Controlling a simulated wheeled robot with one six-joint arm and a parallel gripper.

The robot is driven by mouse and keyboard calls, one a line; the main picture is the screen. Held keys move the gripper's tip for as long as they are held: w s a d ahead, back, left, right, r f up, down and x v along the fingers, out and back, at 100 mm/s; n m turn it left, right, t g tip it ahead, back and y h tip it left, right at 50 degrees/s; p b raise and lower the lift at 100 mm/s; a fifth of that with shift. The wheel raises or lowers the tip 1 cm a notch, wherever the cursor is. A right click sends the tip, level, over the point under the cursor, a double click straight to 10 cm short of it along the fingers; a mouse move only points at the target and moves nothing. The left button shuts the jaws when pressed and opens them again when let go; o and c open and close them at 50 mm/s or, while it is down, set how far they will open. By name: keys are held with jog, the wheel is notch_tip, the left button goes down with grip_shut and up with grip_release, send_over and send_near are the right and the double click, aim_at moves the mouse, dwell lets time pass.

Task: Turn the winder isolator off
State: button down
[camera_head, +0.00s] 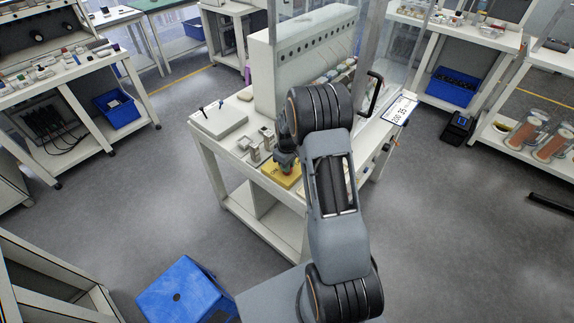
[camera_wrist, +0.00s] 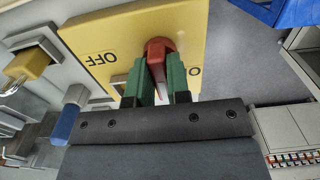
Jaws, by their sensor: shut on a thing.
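The winder isolator is a yellow plate (camera_wrist: 120,32) with a red handle (camera_wrist: 157,48), seen close in the wrist view. The word OFF reads upside down to the left of the handle. Another label, starting with O, is partly hidden to the right. My gripper (camera_wrist: 162,84) has its green fingers shut on the red handle, one on each side.
The white bench (camera_head: 205,150) carries a tall pale cabinet (camera_head: 300,60) behind the isolator. A yellow padlock-like piece (camera_wrist: 28,62) and a blue-ended part (camera_wrist: 65,122) lie left of the isolator. A blue stool (camera_head: 185,292) stands on the floor. Open floor lies around the bench.

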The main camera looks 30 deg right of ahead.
dwell(0.3)
jog(key=m+b, duration=0.2)
jog(key=m, duration=0.1)
jog(key=shift+f, duration=0.1)
jog(key=m+b, duration=0.2)
jog(key=m, duration=0.3)
jog(key=shift+m, duration=0.4)
jog(key=m+b, duration=0.1)
jog(key=m, duration=0.3)
jog(key=shift+m+b, duration=0.3)
jog(key=m, duration=0.4)
jog(key=shift+b, duration=0.4)
jog(key=shift+m, duration=0.4)
jog(key=c, duration=1.1)
grip_release()
jog(key=shift+r, duration=0.25)
notch_tip(320, 180, up, 14)
jog(key=shift+f, duration=0.2)
